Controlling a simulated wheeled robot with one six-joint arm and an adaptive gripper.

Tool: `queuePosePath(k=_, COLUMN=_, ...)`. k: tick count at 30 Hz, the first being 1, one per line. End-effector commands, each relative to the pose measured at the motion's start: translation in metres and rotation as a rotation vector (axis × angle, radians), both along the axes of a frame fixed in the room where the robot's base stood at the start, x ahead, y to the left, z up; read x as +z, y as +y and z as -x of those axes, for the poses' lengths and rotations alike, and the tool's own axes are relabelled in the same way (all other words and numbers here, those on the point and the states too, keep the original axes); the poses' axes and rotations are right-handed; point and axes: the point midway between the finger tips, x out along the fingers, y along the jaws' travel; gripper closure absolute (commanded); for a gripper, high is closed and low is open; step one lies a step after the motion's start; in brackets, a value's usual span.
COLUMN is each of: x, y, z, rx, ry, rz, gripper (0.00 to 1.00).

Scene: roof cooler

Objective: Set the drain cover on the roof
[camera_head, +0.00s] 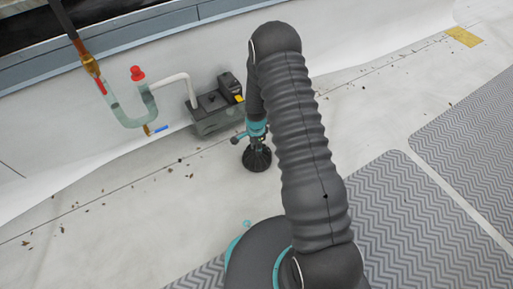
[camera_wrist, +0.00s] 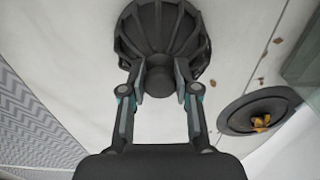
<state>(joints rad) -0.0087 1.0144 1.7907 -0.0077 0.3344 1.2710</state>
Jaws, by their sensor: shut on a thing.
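The drain cover (camera_head: 257,159) is a black ribbed dome with a knob on top. My gripper (camera_head: 256,142) points down and is shut on this knob. The wrist view shows the cover (camera_wrist: 162,32) beyond my fingers (camera_wrist: 160,82), which press on the knob from both sides. I cannot tell whether the cover's rim touches the roof. A round black drain (camera_wrist: 258,111) with yellow-orange leaves in its middle lies to the right of the cover in the wrist view, apart from it. I cannot make out the drain in the head view.
A grey pump box (camera_head: 212,118) with a white pipe (camera_head: 174,79) stands by the wall, just behind my gripper. A clear U-shaped trap (camera_head: 133,112) with a red cap hangs left of it. Grey zigzag mats (camera_head: 468,130) lie at right. Dry leaves dot the pale roof (camera_head: 110,225).

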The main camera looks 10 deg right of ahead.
Motion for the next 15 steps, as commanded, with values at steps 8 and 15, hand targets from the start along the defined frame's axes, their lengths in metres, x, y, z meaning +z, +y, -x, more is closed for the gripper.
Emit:
queuePosePath(k=8, x=-0.0024, y=-0.0001, z=0.0003, rx=0.0, ry=0.001, rz=0.0, gripper=0.44)
queuePosePath(k=15, x=-0.0023, y=-0.0001, z=0.0004, rx=0.0, ry=0.001, rz=0.0, gripper=0.44)
